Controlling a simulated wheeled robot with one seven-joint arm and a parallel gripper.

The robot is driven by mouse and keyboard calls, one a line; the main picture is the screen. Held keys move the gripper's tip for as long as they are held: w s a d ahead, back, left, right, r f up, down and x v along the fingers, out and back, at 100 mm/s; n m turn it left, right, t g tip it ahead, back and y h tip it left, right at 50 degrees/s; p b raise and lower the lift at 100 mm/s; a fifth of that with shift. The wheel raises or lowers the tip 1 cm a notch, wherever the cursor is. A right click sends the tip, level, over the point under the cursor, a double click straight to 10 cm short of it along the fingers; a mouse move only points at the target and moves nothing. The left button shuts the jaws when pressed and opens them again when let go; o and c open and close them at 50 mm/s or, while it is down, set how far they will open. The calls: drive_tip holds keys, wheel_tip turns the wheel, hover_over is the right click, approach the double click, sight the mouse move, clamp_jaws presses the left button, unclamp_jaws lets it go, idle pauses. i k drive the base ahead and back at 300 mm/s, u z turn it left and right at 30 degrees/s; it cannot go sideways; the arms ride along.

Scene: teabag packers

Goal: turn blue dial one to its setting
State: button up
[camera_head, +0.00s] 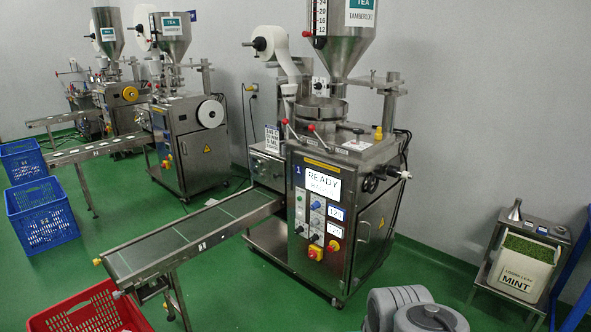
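The nearest packing machine (345,225) is a steel cabinet with a small blue "1" mark on its front. Its control panel (309,222) has small dark and blue knobs, green and red lamps or buttons, and a red button on yellow low down. A small blue dial (315,205) sits at the panel's upper right. Its pointer and marks are too small to read, and I cannot tell for sure which knob is dial one. Two small displays (337,213) beside the panel show blurred numbers. The screen (323,184) reads READY. My gripper is not in view; grey rounded links of my arm show at the bottom.
A conveyor (195,236) runs from the machine toward the lower left. A red crate (92,312) and blue crates (42,214) stand left. A MINT bin (521,268) sits on a low stand at right. Green floor before the panel is clear.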

sight(316, 205)
drive_tip(key=u, duration=0.05)
drive_tip(key=i, duration=0.5)
drive_tip(key=u, duration=0.6)
drive_tip(key=i, duration=2.35)
drive_tip(key=u, duration=0.55)
